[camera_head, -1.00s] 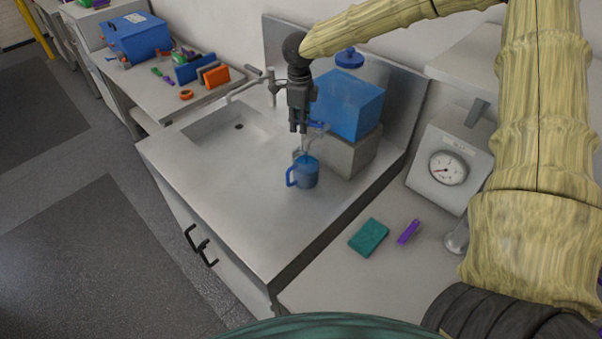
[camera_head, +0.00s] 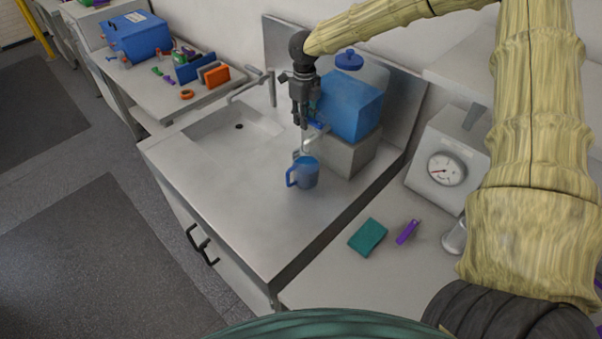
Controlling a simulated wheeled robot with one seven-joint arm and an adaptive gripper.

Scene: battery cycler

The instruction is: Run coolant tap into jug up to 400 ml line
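The blue jug (camera_head: 308,178) stands upright on the steel worktop, its handle to the left. Its ml lines and liquid level are too small to read. The blue coolant tank (camera_head: 352,106) sits on a grey block behind it. The tap (camera_head: 310,142), with a pale spout and a blue part at its top, projects from the tank side above the jug. Whether liquid is running cannot be told. My gripper (camera_head: 301,124) points down just left of the tap's blue part, above the jug. Its fingers look close together and partly overlap the tap; contact is unclear.
The sink (camera_head: 213,135) and its faucet (camera_head: 250,86) lie to the left. A dial scale (camera_head: 440,165), a teal pad (camera_head: 367,236) and a purple item (camera_head: 407,231) are on the right counter. The front of the worktop is clear.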

